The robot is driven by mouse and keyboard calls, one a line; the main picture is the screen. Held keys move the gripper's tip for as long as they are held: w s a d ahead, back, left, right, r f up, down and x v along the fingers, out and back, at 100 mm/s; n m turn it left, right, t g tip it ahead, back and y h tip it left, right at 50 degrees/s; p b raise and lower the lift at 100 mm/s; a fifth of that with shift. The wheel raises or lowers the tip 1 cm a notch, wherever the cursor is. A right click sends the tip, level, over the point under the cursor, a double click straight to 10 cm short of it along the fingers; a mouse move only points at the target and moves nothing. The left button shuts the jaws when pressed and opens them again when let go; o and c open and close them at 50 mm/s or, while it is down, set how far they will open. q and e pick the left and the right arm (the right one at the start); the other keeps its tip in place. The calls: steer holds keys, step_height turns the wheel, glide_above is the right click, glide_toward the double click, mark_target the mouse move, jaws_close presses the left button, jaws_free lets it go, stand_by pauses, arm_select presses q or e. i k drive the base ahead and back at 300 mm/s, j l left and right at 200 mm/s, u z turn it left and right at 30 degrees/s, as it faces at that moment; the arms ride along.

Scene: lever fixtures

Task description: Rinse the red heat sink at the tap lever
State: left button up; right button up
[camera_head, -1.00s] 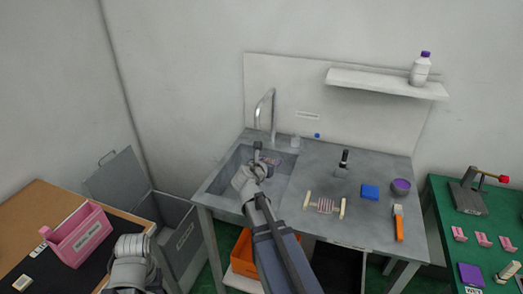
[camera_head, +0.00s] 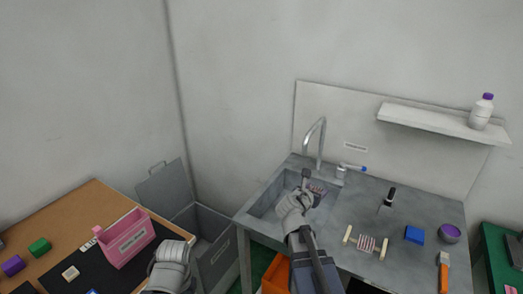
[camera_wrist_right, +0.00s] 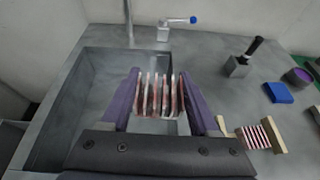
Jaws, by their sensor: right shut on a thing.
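The red heat sink (camera_wrist_right: 158,97), with pale streaked fins, is clamped between the purple fingers of my right gripper (camera_wrist_right: 162,100). In the head view the heat sink (camera_head: 318,190) is partly hidden by the gripper, over the sink basin (camera_head: 263,207). The curved tap spout (camera_head: 322,135) stands at the back of the basin. The tap lever (camera_head: 352,167), with a blue tip, points right from its pale base; it also shows in the right wrist view (camera_wrist_right: 178,21).
On the counter right of the basin are a striped block between two beige bars (camera_head: 366,244), a black-handled tool in a holder (camera_head: 387,200), a blue block (camera_head: 414,235), a purple bowl (camera_head: 450,233) and an orange-handled brush (camera_head: 443,272). A pink bin (camera_head: 125,238) stands at left.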

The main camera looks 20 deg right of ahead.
mark_target(342, 165)
steer(key=l+z, duration=0.15)
steer(key=z, duration=0.25)
steer(key=i+l+z, duration=0.1)
steer(key=z, duration=0.3)
steer(key=l+z, duration=0.1)
steer(key=z, duration=0.3)
steer(key=i+z, duration=0.1)
steer(key=z, duration=0.3)
